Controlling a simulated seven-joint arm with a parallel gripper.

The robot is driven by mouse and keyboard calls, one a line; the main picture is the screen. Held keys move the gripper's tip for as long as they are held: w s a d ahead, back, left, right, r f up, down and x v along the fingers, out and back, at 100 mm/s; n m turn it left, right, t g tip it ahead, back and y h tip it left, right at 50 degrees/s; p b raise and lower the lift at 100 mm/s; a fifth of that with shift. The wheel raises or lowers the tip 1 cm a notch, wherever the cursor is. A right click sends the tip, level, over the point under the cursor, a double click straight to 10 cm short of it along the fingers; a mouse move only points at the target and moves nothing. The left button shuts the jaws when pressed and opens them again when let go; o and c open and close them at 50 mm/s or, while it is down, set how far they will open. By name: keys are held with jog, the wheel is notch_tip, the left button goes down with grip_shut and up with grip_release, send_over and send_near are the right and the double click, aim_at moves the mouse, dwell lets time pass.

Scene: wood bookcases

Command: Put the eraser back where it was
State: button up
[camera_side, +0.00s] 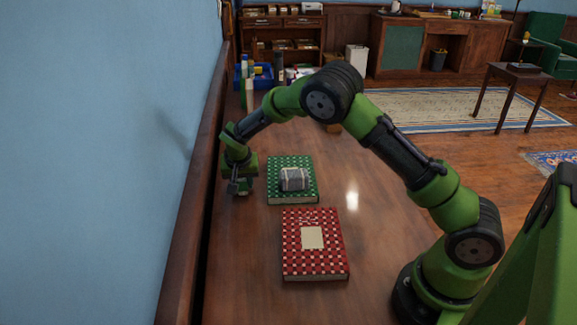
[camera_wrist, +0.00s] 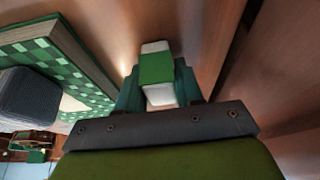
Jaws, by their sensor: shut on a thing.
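My gripper (camera_side: 240,188) is low over the wooden table, left of the green checkered book (camera_side: 279,197). In the wrist view my gripper (camera_wrist: 158,84) is shut on the eraser (camera_wrist: 155,67), a small white block with a green sleeve, held between the two fingers. In the side view I cannot make out the eraser at the gripper. Whether it touches the table is unclear.
A grey box-like object (camera_side: 295,179) lies on the green book; both also show in the wrist view. A red checkered book (camera_side: 297,259) lies nearer the camera. A raised wooden edge (camera_side: 191,209) and blue wall run along the left. A blue bin (camera_side: 240,77) stands at the far end.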

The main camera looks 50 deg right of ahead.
jog(key=o, duration=1)
jog(key=s+a+r+y, duration=0.1)
jog(key=s+r, duration=0.4)
jog(key=r, duration=0.4)
jog(key=s+a+r+y, duration=0.1)
jog(key=s+a+r, duration=0.1)
jog(key=s+r, duration=0.6)
jog(key=s+a+r+n+t+y, duration=0.1)
jog(key=s+r+n+t, duration=0.1)
jog(key=s, duration=0.7)
jog(key=s+a+r+n+t+y, duration=0.2)
jog(key=s+r+n, duration=0.1)
jog(key=s, duration=0.7)
jog(key=shift+r, duration=0.8)
